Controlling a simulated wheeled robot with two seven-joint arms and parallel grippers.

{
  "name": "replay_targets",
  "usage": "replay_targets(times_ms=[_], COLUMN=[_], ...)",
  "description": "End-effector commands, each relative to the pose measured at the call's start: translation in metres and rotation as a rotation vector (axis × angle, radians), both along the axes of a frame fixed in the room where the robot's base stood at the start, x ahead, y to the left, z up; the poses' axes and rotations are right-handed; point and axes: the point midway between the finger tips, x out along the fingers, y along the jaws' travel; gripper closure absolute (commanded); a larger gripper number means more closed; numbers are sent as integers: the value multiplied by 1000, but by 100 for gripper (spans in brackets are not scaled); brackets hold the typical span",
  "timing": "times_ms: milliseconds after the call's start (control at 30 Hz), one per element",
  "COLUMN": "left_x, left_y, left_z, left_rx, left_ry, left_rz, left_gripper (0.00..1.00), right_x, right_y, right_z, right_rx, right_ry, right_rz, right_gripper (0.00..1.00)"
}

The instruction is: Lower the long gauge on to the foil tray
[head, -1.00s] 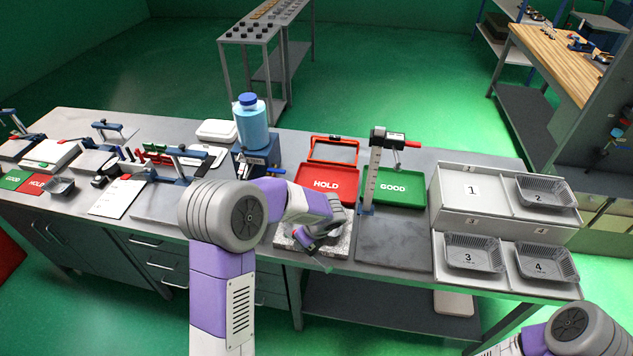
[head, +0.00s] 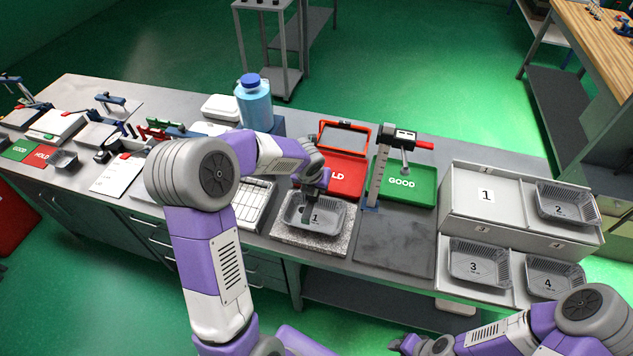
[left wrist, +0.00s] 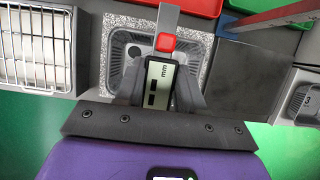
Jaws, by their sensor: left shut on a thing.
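The foil tray (head: 292,214), ribbed grey and marked 1, sits upright on a speckled stone block (head: 283,240). It also shows beneath the gripper in the left wrist view (left wrist: 123,45). My left gripper (head: 314,188) is above the tray, pointing down. In the left wrist view (left wrist: 162,88) its two dark fingers are shut on the long gauge (left wrist: 160,82), which has an "mm" display, a red button and a grey bar. The gauge's lower end is hidden, so contact with the tray cannot be told. My right gripper (head: 402,343) is low at the front; its jaws are unclear.
A wire rack (head: 254,203) stands left of the block. A red HOLD tray (head: 345,185) and green GOOD tray (head: 418,188) lie behind it. A height stand (head: 377,180) rises at right. A dark plate (head: 395,245) is clear. Numbered trays fill bins farther right.

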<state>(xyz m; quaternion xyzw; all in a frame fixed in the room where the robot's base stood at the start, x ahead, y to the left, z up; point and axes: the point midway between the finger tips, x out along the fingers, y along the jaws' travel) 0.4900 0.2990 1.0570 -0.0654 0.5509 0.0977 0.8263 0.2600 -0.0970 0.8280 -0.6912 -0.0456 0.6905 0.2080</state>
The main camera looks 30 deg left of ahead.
Motion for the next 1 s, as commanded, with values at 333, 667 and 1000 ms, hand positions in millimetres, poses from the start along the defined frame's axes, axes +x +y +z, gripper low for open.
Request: replay_targets(times_ms=[333, 667, 1000], left_x=[0, 0, 0], left_y=[0, -1, 0], left_z=[-29, -60, -79], left_rx=[1, 1, 0], left_ry=[-1, 1, 1], left_rz=[0, 0, 1], left_gripper=[97, 97, 97], right_x=[0, 0, 0], right_y=[0, 0, 0], right_z=[-32, -59, -68], right_rx=[0, 0, 0], right_ry=[0, 0, 0], right_rz=[0, 0, 0], right_gripper=[61, 61, 61])
